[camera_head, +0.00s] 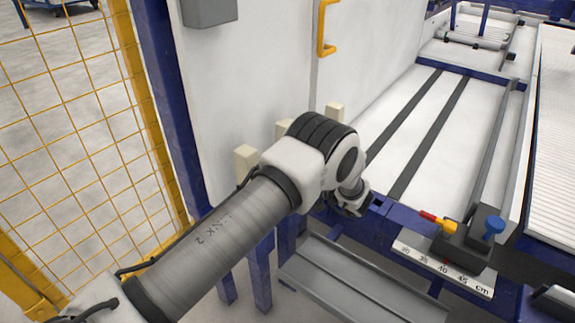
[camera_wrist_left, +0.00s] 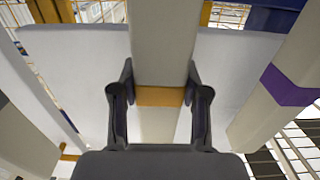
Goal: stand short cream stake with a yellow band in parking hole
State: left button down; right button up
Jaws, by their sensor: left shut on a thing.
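A cream stake (camera_wrist_left: 163,35) with a yellow band (camera_wrist_left: 160,96) runs up the middle of the left wrist view. My left gripper (camera_wrist_left: 160,85) is shut on it, with one dark finger on each side at the band. The stake's ends are out of that view. In the head view my left arm hides the gripper and I cannot tell which cream piece is the held stake. No parking hole can be made out in either view. My right gripper is not in view.
A cream stake with a purple band (camera_wrist_left: 290,85) stands close on the right in the left wrist view. Cream stake tops (camera_head: 245,163) and (camera_head: 334,112) show around my arm by the white wall (camera_head: 265,60). A yellow mesh fence (camera_head: 65,120) is at left.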

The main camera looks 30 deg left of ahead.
pick_arm(q)
jog(key=shift+r, duration=0.1)
jog(key=shift+c, duration=2.4)
grip_release()
jog(key=shift+d, duration=0.1)
jog(key=s+d, duration=0.1)
jog(key=d, duration=1)
jog(key=shift+d, duration=0.4)
